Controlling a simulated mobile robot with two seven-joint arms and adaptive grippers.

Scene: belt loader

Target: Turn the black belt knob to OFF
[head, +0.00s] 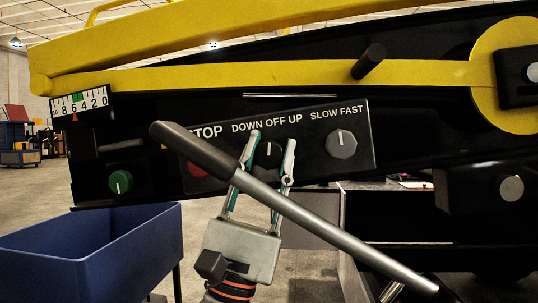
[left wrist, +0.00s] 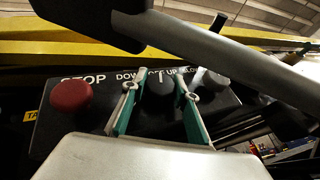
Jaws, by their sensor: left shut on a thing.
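The black belt knob (head: 267,150) sits on the tilted control panel (head: 318,170) under the label DOWN OFF UP. Its white mark points about straight up, toward OFF. My left gripper (head: 268,146) has one finger on each side of the knob and is shut on it. The knob also shows between the fingers in the left wrist view (left wrist: 158,86). A grey lever with a black grip (head: 195,150) crosses in front of the gripper's fingers. My right gripper is not in view.
A red STOP button (head: 197,170) is left of the knob, partly behind the lever grip. A grey SLOW FAST knob (head: 342,144) is to the right. A green knob (head: 121,182) is at the far left, above a blue bin (head: 100,250).

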